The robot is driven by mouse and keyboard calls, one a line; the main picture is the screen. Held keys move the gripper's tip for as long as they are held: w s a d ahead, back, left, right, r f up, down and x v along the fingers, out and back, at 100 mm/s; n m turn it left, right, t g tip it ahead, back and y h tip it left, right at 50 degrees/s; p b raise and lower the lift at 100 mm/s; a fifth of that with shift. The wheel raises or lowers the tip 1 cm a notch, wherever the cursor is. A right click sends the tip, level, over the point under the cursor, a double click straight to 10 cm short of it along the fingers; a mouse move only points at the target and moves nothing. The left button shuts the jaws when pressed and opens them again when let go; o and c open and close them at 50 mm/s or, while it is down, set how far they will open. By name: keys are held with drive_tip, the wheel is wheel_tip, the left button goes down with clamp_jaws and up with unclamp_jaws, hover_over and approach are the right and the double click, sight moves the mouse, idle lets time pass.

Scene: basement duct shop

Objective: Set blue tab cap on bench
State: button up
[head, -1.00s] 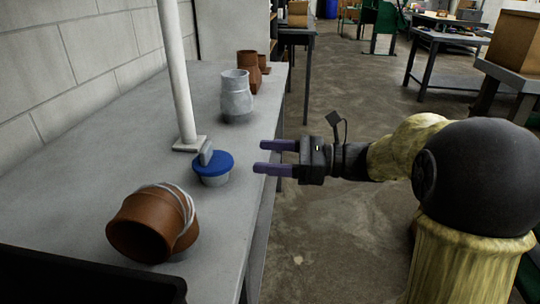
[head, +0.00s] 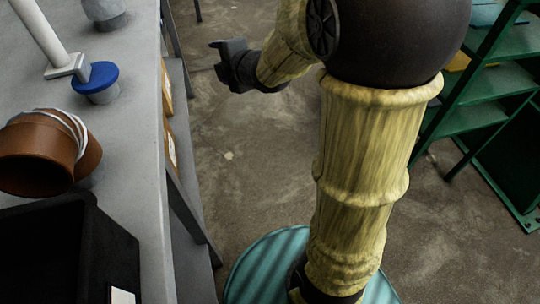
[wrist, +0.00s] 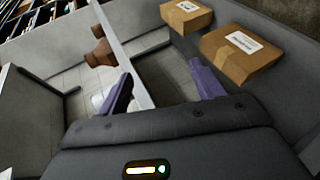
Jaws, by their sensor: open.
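The blue cap (head: 97,77) sits on a short grey round piece (head: 103,96) on the grey bench, its grey tab on top, beside the foot of a white post. My gripper (head: 222,60) is off the bench's right side, over the floor, apart from the cap. In the wrist view its two purple fingers (wrist: 163,88) are spread with nothing between them. I cannot make out the blue cap in the wrist view.
A brown pipe elbow (head: 45,150) with white wire and a black bin (head: 120,235) occupy the near bench (head: 135,150). The white post (head: 40,35) rises behind the cap. Cardboard boxes (wrist: 240,53) lie low by the bench. Green shelving (head: 485,90) stands right.

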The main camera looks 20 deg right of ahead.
drive_tip(key=s+d+f+m+g+h, duration=0.2)
drive_tip(key=s+f+m+g, duration=0.3)
drive_tip(key=s+m, duration=0.5)
drive_tip(key=s+d+f+m+g+h, duration=0.2)
drive_tip(key=s+f+m+g, duration=0.3)
drive_tip(key=s+f+m, duration=0.4)
drive_tip(key=shift+s+d+m, duration=0.3)
drive_tip(key=shift+s+m, duration=0.5)
drive_tip(key=shift+m, duration=0.1)
drive_tip(key=w+r+p+v, duration=0.1)
drive_tip(key=w+p+v, duration=0.2)
drive_tip(key=p+v, duration=1.3)
drive_tip(key=w+p+v, duration=0.4)
drive_tip(key=p+v, duration=1.3)
drive_tip(key=p, duration=0.1)
drive_tip(key=w+r+p+v, duration=0.1)
drive_tip(key=w+p+v, duration=0.3)
drive_tip(key=p+v, duration=1.3)
drive_tip(key=shift+w+r, duration=0.15)
drive_tip(key=shift+r, duration=0.15)
